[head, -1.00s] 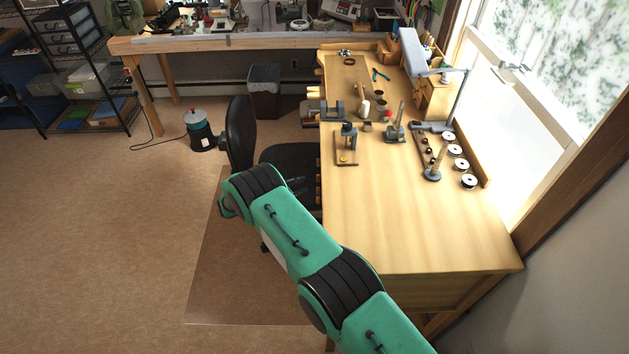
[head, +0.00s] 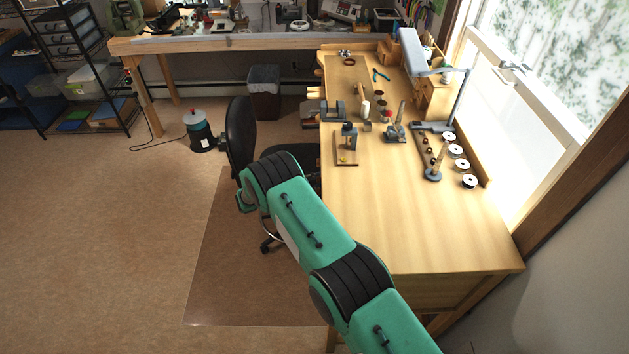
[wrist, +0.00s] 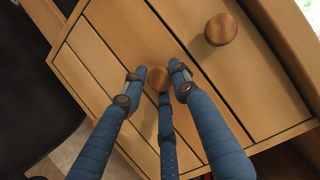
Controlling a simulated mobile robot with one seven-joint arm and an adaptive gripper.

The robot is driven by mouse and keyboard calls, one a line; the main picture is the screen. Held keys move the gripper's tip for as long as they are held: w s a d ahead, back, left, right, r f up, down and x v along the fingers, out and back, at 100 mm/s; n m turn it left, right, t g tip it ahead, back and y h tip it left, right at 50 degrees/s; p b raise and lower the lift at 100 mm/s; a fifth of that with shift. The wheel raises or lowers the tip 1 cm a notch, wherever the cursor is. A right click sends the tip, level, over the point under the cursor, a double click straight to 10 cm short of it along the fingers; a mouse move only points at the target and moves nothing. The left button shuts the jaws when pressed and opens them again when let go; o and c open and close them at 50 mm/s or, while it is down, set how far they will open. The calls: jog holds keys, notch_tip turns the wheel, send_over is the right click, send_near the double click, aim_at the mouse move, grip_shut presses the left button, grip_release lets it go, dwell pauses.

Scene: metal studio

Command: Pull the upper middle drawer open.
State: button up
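In the wrist view, a round wooden knob (wrist: 157,82) sits on a light wooden drawer front (wrist: 120,62). My gripper (wrist: 160,72) has its blue fingertips on either side of this knob, with the third finger below it. The fingers are spread and I see no firm contact. A second knob (wrist: 221,29) is on the neighbouring drawer front, toward the desk top. The fronts look flush, with narrow dark gaps between them. In the head view my gripper and the drawer fronts are hidden; my green arm reaches beside the wooden desk (head: 410,220).
A black office chair (head: 240,135) stands close to the desk's left side, near my arm. Tools, spools (head: 469,181) and a lamp (head: 450,95) stand on the desk. The brown floor mat (head: 225,270) is clear at left.

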grip_shut()
jog(key=shift+a, duration=0.15)
jog(key=a+b, duration=0.6)
jog(key=a, duration=1.7)
jog(key=shift+b, duration=0.35)
jog(key=shift+o, duration=1.8)
grip_release()
jog(key=shift+a, duration=0.1)
